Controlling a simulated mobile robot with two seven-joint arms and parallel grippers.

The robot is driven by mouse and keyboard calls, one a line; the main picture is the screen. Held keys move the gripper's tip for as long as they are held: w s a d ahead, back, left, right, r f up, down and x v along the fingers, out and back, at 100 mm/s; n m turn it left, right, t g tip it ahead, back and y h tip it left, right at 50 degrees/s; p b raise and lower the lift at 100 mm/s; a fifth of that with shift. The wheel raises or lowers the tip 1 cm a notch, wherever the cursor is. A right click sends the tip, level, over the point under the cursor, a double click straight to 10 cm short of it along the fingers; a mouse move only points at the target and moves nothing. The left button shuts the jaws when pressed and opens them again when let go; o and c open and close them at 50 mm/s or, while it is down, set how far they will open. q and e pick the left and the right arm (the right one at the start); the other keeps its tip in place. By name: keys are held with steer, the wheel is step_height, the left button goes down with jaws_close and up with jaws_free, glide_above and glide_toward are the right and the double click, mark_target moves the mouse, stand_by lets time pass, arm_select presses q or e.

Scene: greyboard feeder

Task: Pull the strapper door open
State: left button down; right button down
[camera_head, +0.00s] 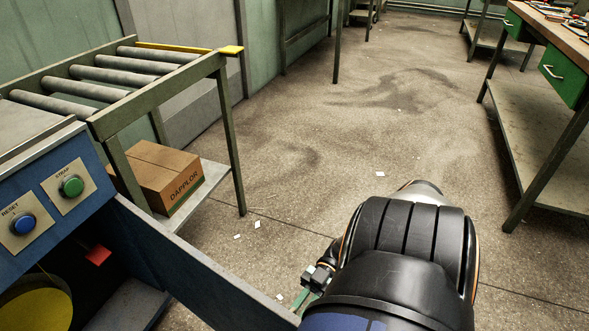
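The strapper (28,205) stands at the left, with a blue panel carrying a blue RESET button and a green STRAP button. Its blue door (200,262) is swung out from the body and slants toward the bottom centre. The interior shows beside it. One black arm, which I take as my right, fills the bottom centre. Its gripper (318,278) is small and partly hidden by the arm, close to the door's outer end. A green piece (302,298) shows just below it. Contact and finger opening cannot be made out. My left gripper is not in view.
Inside the strapper are a yellow disc (38,310) and a red part (97,255). A roller conveyor (110,120) stands behind, with a cardboard box (155,177) on its lower shelf. A workbench (550,130) is at right. The floor between is mostly clear, with paper scraps.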

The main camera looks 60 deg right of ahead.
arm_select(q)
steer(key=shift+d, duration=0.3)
arm_select(e)
steer(key=shift+w+d, duration=0.15)
steer(key=shift+d, duration=0.15)
steer(key=c, duration=1.2)
jaws_free()
